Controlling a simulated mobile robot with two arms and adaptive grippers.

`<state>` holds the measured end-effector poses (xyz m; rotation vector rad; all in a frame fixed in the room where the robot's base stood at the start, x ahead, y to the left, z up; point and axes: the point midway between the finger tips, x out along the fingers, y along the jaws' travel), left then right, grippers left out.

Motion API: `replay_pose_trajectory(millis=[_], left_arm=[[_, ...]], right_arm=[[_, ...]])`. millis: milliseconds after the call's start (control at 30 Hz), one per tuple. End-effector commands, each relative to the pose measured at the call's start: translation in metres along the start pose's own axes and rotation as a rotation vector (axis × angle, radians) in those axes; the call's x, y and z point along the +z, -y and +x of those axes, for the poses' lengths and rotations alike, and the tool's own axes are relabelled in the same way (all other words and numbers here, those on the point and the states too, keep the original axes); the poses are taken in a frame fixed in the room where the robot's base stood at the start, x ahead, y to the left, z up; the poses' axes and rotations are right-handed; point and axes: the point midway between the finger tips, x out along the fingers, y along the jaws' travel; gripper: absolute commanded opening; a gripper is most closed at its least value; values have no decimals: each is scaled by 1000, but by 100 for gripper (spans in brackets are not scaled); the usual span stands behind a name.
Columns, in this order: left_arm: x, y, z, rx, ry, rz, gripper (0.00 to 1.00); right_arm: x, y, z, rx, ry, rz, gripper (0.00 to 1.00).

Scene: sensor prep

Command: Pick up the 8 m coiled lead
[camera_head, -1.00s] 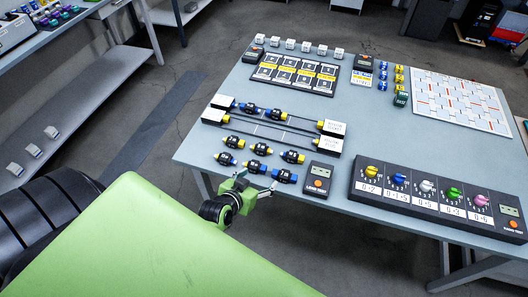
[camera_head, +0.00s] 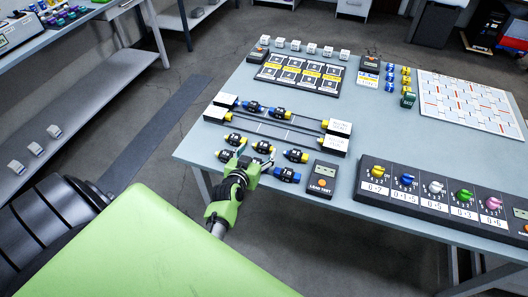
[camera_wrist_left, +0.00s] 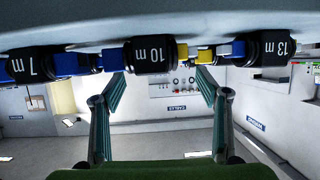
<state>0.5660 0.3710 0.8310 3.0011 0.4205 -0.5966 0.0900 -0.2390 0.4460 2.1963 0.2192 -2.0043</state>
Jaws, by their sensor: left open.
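Several small black coiled leads with blue or yellow ends lie at the table's front left, among them one at the front right of the group (camera_head: 286,174). My left gripper (camera_head: 254,158) is over the front of this group, its fingers apart and empty. In the left wrist view, the lead marked 10 m (camera_wrist_left: 150,55) is ahead of the gap between my open fingers (camera_wrist_left: 160,82). The lead marked 7 m (camera_wrist_left: 30,66) is to its left and the one marked 13 m (camera_wrist_left: 270,48) to its right. I cannot read an 8 m mark on any lead. My right gripper is out of view.
Two more leads (camera_head: 252,106) sit by the rails behind the group, between white-faced end blocks (camera_head: 338,127). A black tester box (camera_head: 321,179) stands close to the right of my gripper. A knob panel (camera_head: 435,195) lies farther right. The table's middle is clear.

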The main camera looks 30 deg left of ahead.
Motion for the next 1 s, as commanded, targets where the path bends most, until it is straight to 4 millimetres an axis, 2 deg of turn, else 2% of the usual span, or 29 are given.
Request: replay_pose_trajectory(millis=[133, 433, 767, 867, 933, 1000], left_arm=[[1, -2, 11, 1, -1, -2, 68], [1, -8, 49, 0, -1, -1, 68], [-2, -8, 53, 0, 2, 0, 68], [-2, -8, 53, 0, 2, 0, 47], [-2, -8, 53, 0, 1, 0, 29], [-2, -7, 53, 0, 2, 0, 25]], right_arm=[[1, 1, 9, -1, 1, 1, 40], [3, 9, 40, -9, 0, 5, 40], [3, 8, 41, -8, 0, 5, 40], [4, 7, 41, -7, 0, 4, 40], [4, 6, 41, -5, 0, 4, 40], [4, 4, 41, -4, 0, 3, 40]])
